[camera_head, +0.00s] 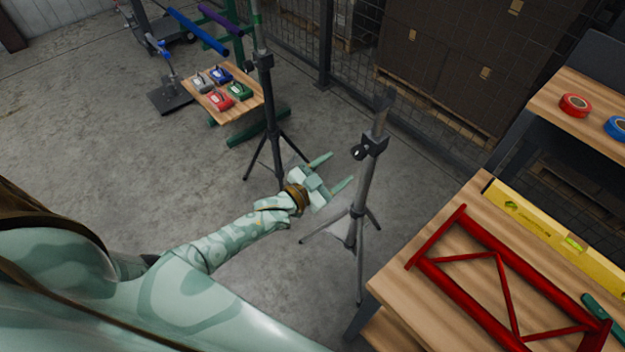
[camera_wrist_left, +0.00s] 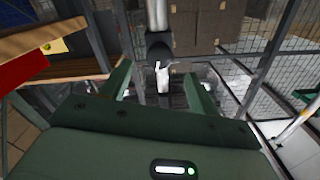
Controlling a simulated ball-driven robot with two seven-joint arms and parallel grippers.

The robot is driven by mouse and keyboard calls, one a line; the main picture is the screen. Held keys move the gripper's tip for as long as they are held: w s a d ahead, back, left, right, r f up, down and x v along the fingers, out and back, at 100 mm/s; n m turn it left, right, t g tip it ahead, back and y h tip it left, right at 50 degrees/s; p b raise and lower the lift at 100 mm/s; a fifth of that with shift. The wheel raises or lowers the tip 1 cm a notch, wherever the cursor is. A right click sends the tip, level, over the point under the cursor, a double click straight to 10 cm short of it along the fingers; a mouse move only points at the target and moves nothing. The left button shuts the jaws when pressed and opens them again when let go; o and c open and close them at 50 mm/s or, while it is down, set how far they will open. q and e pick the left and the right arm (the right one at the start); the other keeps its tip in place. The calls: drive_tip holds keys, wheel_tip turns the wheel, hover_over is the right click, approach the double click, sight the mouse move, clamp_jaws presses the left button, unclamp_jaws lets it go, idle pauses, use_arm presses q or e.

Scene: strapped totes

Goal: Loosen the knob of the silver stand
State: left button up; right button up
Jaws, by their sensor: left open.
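The silver stand (camera_head: 364,187) stands upright on tripod legs right of the picture's middle. A dark collar (camera_head: 374,143) sits high on it, with a small dark knob (camera_head: 358,153) on the collar's left side. My left gripper (camera_head: 341,168) is open and empty, its fingers pointing at the stand from the left, just below and beside the knob. In the left wrist view the silver pole (camera_wrist_left: 157,14) and collar (camera_wrist_left: 159,44) lie ahead, between the open fingers (camera_wrist_left: 157,72). A pale shape below the collar there is unclear. I see no contact. My right gripper is out of view.
A second, dark stand (camera_head: 267,100) is behind to the left, near a low wooden table (camera_head: 254,108) with several coloured clamps. A workbench (camera_head: 392,284) with a red frame (camera_head: 470,287) and yellow level (camera_head: 560,240) is close on the right. Wire fencing (camera_head: 345,85) runs behind.

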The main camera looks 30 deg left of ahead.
use_arm(q)
drive_tip(key=p+v, duration=0.1)
drive_tip(key=v, duration=0.6)
drive_tip(key=shift+s, duration=0.3)
drive_tip(key=shift+a, duration=0.1)
drive_tip(key=s+a+f+n+g+y, duration=0.1)
drive_tip(key=s+a+f+g+y, duration=0.2)
drive_tip(key=f, duration=0.4)
drive_tip(key=s+a+f+g, duration=0.1)
drive_tip(key=s+f+g, duration=0.1)
drive_tip(key=s+f, duration=0.4)
drive_tip(key=s+a+f+n+g+y, duration=0.1)
drive_tip(key=s+a+f+g+y, duration=0.15)
drive_tip(key=f, duration=0.55)
drive_tip(key=s+d+f+g, duration=0.1)
drive_tip(key=s+f+g, duration=0.2)
drive_tip(key=s, duration=0.8)
drive_tip(key=s+d+f+n+g, duration=0.1)
drive_tip(key=s+d+f+g, duration=0.1)
drive_tip(key=s, duration=0.9)
drive_tip(key=s+d+f+g, duration=0.2)
drive_tip(key=s+f+g, duration=0.2)
drive_tip(key=s, duration=0.8)
wheel_tip(320, 180, down, 2)
drive_tip(key=shift+f+n+y, duration=0.15)
drive_tip(key=shift+n+y, duration=0.2)
drive_tip(key=shift+n, duration=0.05)
